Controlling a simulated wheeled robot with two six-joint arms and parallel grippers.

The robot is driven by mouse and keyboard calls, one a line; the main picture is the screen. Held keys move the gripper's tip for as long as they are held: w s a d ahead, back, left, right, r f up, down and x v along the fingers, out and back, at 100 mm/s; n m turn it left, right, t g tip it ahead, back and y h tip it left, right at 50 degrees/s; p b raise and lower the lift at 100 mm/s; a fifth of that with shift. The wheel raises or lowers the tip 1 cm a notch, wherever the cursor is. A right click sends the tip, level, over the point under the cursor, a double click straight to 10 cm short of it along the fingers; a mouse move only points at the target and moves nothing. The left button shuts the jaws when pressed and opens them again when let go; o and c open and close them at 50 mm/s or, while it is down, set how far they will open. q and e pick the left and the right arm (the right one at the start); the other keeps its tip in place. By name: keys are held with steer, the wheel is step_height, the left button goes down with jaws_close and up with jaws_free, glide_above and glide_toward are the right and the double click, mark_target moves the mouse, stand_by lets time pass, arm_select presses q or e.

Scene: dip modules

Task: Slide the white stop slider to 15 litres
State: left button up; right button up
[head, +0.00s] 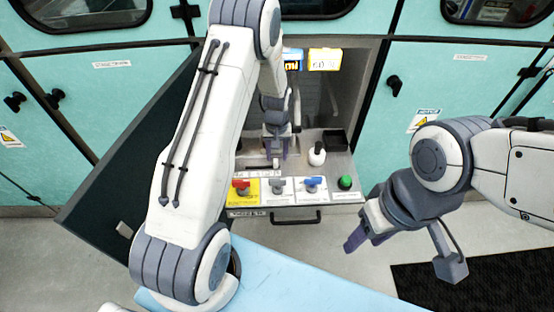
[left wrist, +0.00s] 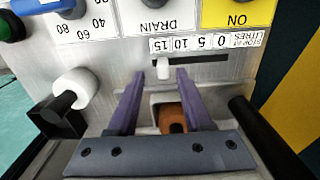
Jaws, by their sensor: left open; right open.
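The white stop slider (left wrist: 163,68) stands in a dark slot (left wrist: 205,61) below an upside-down scale marked 0, 5, 10, 15 in the left wrist view. It is near the slot's left end, close to the 15 mark (left wrist: 159,46). My left gripper (left wrist: 160,73) is open, its purple fingertips on either side of the slider with gaps showing. In the head view my left gripper (head: 277,150) is over the panel, and the slider is too small to make out. My right gripper (head: 363,236) is empty and open, off to the right of the panel.
A white bottle-like piece (head: 317,154) and a black box (head: 335,140) stand behind. An open dark door (head: 120,165) is at left.

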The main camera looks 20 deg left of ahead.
arm_select(q)
step_height(320, 180, up, 7)
stand_by(0.3)
steer(key=shift+r, duration=0.1)
steer(key=s+d+r+m, duration=0.6)
steer(key=s+d+r, duration=0.5)
steer(key=d+r, duration=0.3)
steer(key=s+d+r+m, duration=0.2)
steer(key=s+m, duration=0.1)
steer(key=s, duration=0.6)
steer(key=s+d+r+m+h+p, duration=0.1)
steer(key=s+d+r+m, duration=0.1)
steer(key=s, duration=0.7)
steer(key=shift+m, duration=0.7)
steer(key=shift+d, duration=0.1)
